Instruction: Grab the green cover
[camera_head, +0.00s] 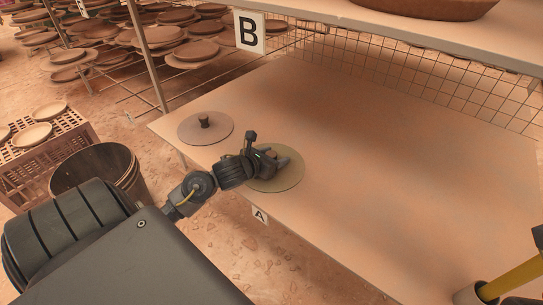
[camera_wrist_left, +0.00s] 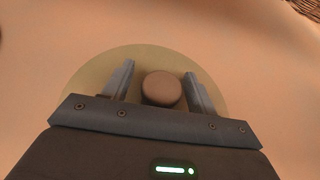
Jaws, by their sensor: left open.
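The green cover (camera_head: 288,178) is a flat, round, olive-green disc lying on the table near its left front edge, by the label A. My left gripper (camera_head: 279,161) is above it and hides its middle in the head view. In the left wrist view the cover (camera_wrist_left: 92,77) has a round brown knob (camera_wrist_left: 162,89) at its centre. My left gripper (camera_wrist_left: 161,82) is open, with one finger on each side of the knob and visible gaps to it. I cannot tell how far the fingertips reach down. My right gripper is not in view.
A second round cover (camera_head: 190,128), greyish-brown with a dark knob, lies to the left on the table (camera_head: 400,190). A shelf with sign B (camera_head: 249,32) stands behind. A bucket (camera_head: 100,168) and crate (camera_head: 48,150) stand left. A yellow pole (camera_head: 512,281) is at lower right.

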